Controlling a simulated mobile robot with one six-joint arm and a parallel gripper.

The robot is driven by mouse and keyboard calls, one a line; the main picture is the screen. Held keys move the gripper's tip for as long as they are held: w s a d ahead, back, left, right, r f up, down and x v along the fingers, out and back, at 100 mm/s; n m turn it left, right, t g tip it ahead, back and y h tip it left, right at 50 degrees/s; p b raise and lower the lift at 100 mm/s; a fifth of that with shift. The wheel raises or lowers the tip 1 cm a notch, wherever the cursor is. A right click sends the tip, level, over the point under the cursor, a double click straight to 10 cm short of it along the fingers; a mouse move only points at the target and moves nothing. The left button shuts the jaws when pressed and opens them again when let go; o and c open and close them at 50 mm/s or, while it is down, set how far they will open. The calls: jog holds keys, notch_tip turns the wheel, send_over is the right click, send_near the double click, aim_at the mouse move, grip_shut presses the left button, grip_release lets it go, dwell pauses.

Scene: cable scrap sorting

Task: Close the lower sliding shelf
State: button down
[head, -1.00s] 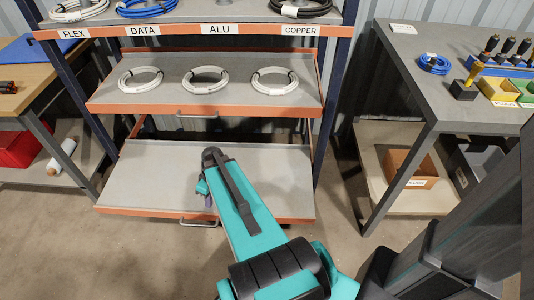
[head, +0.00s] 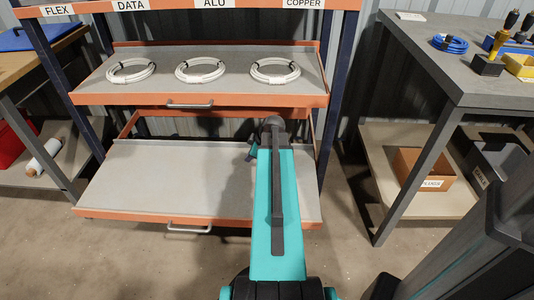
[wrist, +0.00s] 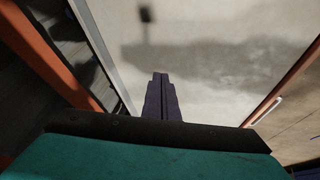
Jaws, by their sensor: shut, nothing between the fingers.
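The lower sliding shelf (head: 150,180) is a bare grey board with an orange rim, standing pulled out from the rack in the head view. A grey handle (head: 189,229) is on its front edge. In the wrist view, the shelf surface (wrist: 225,65) fills the middle, and its orange front edge with the handle (wrist: 265,110) runs along the right. My gripper (head: 252,153) is over the right part of the shelf, partly hidden by my arm. Its dark fingers (wrist: 160,78) are together and empty in the wrist view. I cannot tell their height above the board.
The upper sliding shelf (head: 190,100) carries three white cable coils and has its own handle (head: 190,105). A grey workbench (head: 450,70) stands to the right, with a brown box (head: 422,168) on its low shelf. The floor before the rack is open.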

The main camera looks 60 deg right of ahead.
jog(key=s+d+r+h+b, duration=0.1)
jog(key=s+d+b, duration=0.1)
jog(key=d, duration=0.3)
jog(key=s+d+n+t+h+b, duration=0.1)
jog(key=s+d+b, duration=0.2)
jog(key=d, duration=0.2)
jog(key=shift+s+r, duration=0.35)
jog(key=shift+r, duration=0.05)
jog(key=shift+d+f, duration=0.1)
jog(key=b+x, duration=0.4)
jog(key=x, duration=0.6)
jog(key=shift+b, duration=0.4)
jog(key=shift+w+d+b, duration=0.45)
jog(key=shift+w+d, duration=0.1)
jog(key=shift+d, duration=0.3)
jog(key=shift+w+d+b, duration=0.45)
jog(key=shift+w+d, duration=0.05)
jog(key=shift+d, duration=0.3)
jog(key=shift+w+d, duration=0.1)
